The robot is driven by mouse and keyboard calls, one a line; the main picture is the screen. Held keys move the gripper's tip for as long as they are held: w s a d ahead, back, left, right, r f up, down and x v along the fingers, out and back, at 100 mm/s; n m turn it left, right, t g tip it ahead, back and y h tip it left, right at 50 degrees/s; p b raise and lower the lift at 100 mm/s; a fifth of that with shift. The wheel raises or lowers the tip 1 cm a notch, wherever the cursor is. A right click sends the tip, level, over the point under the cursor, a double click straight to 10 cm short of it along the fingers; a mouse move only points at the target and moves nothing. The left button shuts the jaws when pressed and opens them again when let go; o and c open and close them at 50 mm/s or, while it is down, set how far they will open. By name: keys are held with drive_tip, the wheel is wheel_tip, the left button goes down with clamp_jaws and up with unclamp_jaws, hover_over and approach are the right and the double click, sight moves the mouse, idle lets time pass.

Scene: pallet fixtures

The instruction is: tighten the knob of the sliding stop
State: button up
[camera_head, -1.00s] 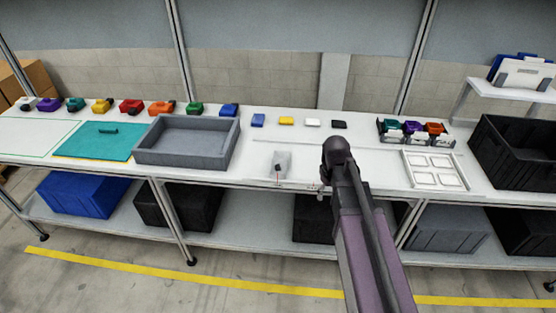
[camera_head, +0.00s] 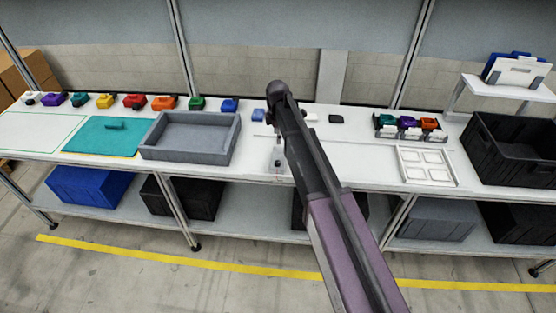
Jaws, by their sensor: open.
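A small pale grey block with a dark spot on its front (camera_head: 277,161) stands near the front edge of the white bench, at a thin line on its top. It seems to be the sliding stop. Its knob is too small to make out surely. My dark and purple arm rises from the lower right, and its rounded upper joint passes close to the block in the picture, covering the bench just right of it. My gripper cannot be made out; it seems hidden by the arm.
A grey tray (camera_head: 149,152) stands left of the block, beside a teal mat (camera_head: 85,138). Several coloured parts line the back of the bench. A white four-pocket tray (camera_head: 426,178), a small rack of coloured parts (camera_head: 384,131) and a black crate (camera_head: 492,144) are at right.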

sight(278, 162)
drive_tip(key=shift+f, duration=0.2)
wheel_tip(278, 162, down, 14)
drive_tip(key=b, duration=1.4)
drive_tip(key=shift+r, duration=0.25)
idle(0.4)
clamp_jaws()
drive_tip(key=shift+d, duration=0.15)
